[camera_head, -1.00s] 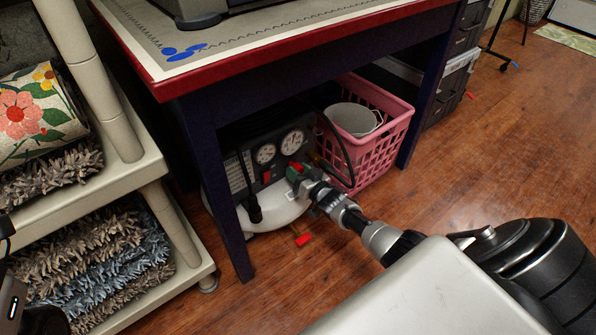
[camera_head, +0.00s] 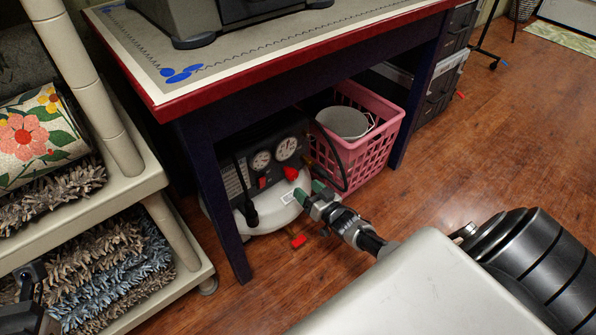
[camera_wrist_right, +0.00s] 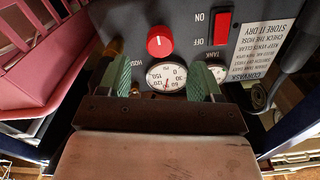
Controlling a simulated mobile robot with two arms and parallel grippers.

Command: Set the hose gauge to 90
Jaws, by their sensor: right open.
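The grey-black compressor panel (camera_head: 240,170) is under the table, above a white tank (camera_head: 265,215). The hose gauge (camera_head: 286,148) is the right, larger dial; in the inverted right wrist view the dial (camera_wrist_right: 167,76) is marked HOSE, but I cannot read its needle surely. A red knob (camera_head: 290,173) is beside it, also clear in the wrist view (camera_wrist_right: 160,41). My right gripper (camera_head: 311,196) is open and empty, its green-padded fingers pointing at the panel, apart from the knob. My left gripper (camera_head: 30,295) shows partly at the lower left; its jaws are unclear.
The tank gauge (camera_head: 261,161) and red switch (camera_wrist_right: 222,27) are close by. A pink basket (camera_head: 375,140) with a grey bucket stands right of the compressor. A dark table leg (camera_head: 222,205) is in front at left. A shelf with rugs (camera_head: 110,265) is further left. Floor at right is clear.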

